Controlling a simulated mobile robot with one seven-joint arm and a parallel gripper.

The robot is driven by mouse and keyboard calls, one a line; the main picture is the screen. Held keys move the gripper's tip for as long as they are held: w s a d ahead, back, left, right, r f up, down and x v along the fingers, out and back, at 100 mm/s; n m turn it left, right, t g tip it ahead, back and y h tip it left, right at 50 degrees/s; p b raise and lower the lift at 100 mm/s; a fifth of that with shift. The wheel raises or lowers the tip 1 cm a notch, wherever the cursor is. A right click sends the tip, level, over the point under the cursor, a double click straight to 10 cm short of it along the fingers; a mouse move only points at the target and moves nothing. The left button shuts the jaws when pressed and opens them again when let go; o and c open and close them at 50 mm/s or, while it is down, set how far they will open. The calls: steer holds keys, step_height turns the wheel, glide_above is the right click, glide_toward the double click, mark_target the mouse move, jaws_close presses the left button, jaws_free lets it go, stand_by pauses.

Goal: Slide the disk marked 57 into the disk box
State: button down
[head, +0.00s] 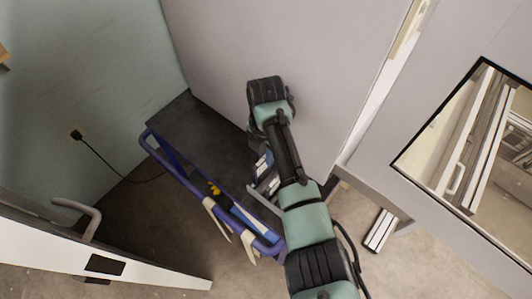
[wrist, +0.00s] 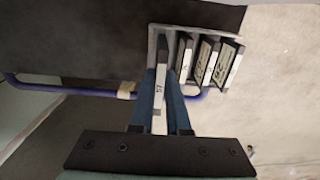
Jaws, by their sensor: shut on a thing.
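The disk marked 57 (wrist: 159,88) is a thin pale-edged plate in the wrist view, with its label facing me. My gripper (wrist: 160,95) has blue fingers shut on both sides of it. The disk's far end reaches the left part of the grey disk box (wrist: 153,36), beside the other disks. I cannot tell how deep it sits in the box. In the head view my arm largely covers the box area (head: 264,164), and the gripper's fingers cannot be made out there.
Several other labelled disks (wrist: 207,62) stand to the right in the box. A dark surface (wrist: 75,40) lies at left. A blue tubular frame (head: 172,170) runs beside my arm. A grey wall panel (head: 320,70) stands close behind. A white door (head: 100,265) is at lower left.

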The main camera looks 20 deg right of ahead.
mark_target(266, 168)
steer(key=shift+f+b, duration=3)
steer(key=shift+f, duration=0.5)
steer(key=c, duration=0.8)
jaws_free()
steer(key=shift+r, duration=0.1)
step_height(266, 168, up, 13)
steer(key=shift+f+p, duration=0.1)
steer(key=shift+p, duration=0.2)
